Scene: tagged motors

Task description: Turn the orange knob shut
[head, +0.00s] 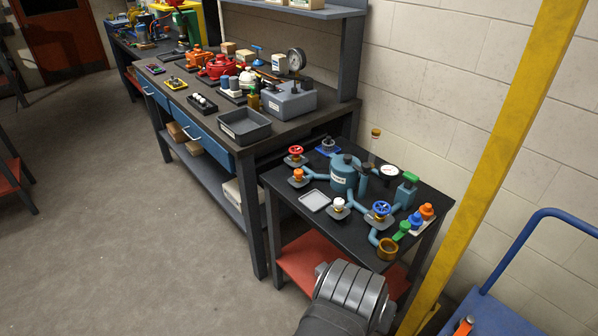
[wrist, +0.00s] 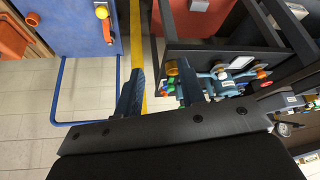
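An orange knob (head: 298,174) sits on a small square-based valve at the left of the dark valve bench (head: 318,222), just in front of a red-handled valve (head: 295,151).
A blue tank (head: 343,172), white-handled valve (head: 338,205), blue handwheel (head: 381,209) and gauge (head: 388,174) crowd the valve bench. A yellow post (head: 500,160) and a blue cart (head: 492,315) stand at the right. A longer workbench (head: 185,97) stands behind left. The floor at left is clear.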

